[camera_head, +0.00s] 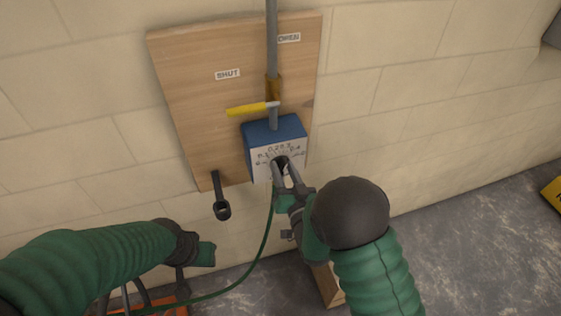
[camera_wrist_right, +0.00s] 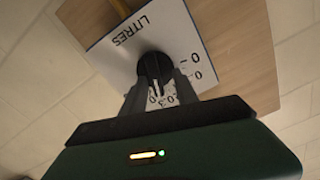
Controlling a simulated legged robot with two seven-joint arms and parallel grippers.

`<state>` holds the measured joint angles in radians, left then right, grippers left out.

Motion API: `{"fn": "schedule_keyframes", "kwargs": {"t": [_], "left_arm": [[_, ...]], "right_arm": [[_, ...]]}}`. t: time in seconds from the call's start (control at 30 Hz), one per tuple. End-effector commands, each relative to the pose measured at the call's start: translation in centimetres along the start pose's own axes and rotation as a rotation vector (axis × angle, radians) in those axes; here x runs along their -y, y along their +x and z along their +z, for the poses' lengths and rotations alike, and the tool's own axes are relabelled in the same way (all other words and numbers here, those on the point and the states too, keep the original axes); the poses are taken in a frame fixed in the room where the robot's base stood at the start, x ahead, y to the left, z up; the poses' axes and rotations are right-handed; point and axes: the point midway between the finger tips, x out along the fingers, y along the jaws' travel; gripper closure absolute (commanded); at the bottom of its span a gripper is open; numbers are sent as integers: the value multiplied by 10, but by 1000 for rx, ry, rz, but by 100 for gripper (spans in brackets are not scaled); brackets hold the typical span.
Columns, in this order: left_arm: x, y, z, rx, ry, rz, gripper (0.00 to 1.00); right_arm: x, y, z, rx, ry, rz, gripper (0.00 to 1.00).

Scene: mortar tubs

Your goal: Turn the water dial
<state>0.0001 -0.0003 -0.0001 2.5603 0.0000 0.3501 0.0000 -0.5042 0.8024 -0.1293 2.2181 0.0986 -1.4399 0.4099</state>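The water dial is a black knob (camera_wrist_right: 154,67) on the white, numbered face (camera_head: 268,157) of a blue box (camera_head: 275,130), marked LITRES in the wrist view. My right gripper (camera_head: 281,167) is at the knob. In the wrist view its two dark fingers (camera_wrist_right: 160,84) stand apart, one on each side of the knob's lower part. I cannot tell whether they press on it. In the head view the gripper partly covers the knob. My left gripper (camera_head: 165,285) is low at the left, away from the dial, and its fingers are unclear.
The box is on a wooden board (camera_head: 190,95) on a block wall. A yellow lever (camera_head: 250,109) sits on the pipe (camera_head: 271,40) above it, between SHUT and OPEN labels. A black spout (camera_head: 222,208) hangs at lower left. A green hose (camera_head: 262,245) curves below the box.

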Motion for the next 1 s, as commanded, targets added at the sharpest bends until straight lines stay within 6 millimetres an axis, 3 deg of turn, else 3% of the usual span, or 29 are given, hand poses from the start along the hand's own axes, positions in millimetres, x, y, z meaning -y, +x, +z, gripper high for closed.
{"fn": "schedule_keyframes", "kwargs": {"t": [0.13, 0.4, 0.67, 0.8, 1.0], "left_arm": [[0, 0, 0, 0, 0, 0, 64], [0, 0, 0, 0, 0, 0, 64], [0, 1, 0, 0, 0, 0, 64], [0, 13, 3, 0, 0, 0, 64], [0, 10, 2, 0, 0, 0, 64]], "right_arm": [[-2, 1, 1, 1, 0, 2, 65], [-2, 1, 1, 1, -1, 3, 100], [-2, 1, 2, 1, -4, 4, 100], [-2, 1, 4, -1, -62, 3, 100], [-1, 1, 1, 2, -70, 3, 100]]}}
